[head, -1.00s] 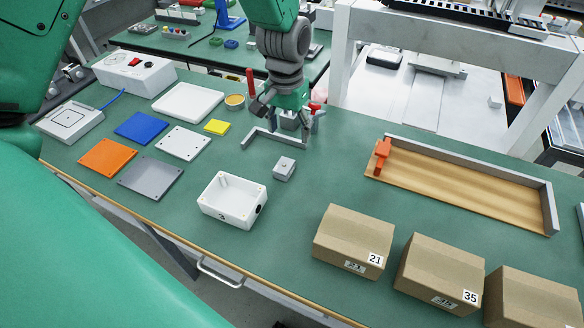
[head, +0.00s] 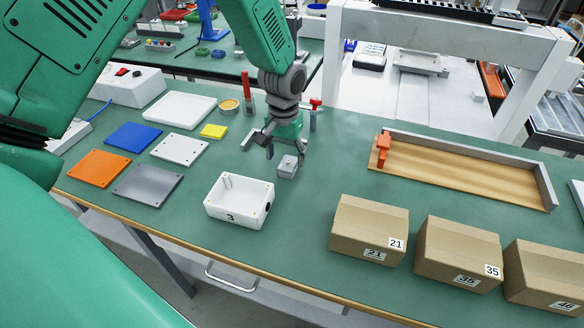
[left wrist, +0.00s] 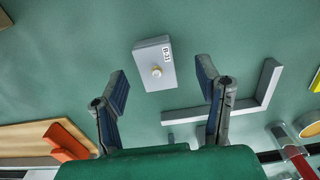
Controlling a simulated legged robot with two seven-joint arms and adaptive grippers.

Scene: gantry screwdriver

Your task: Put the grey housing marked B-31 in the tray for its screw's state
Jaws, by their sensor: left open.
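The grey housing (head: 287,166) sits on the green bench, right of and behind a white open box marked 3. In the left wrist view the housing (left wrist: 153,55) shows the label B-31 and a pale screw head that appears to stand proud of its top face. My left gripper (head: 284,148) is open and empty above the housing, pointing down. In the left wrist view its fingers (left wrist: 160,80) spread to either side of the housing's near edge, apparently not touching it. My right gripper is not in view.
White box (head: 239,219), flat white tray (head: 180,108), and blue (head: 134,136), orange (head: 99,168) and grey (head: 147,185) plates lie left. A wooden-floored fixture (head: 460,175) and cardboard boxes (head: 369,218) stand right. A grey L-shaped bracket (left wrist: 262,92) lies close to the housing.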

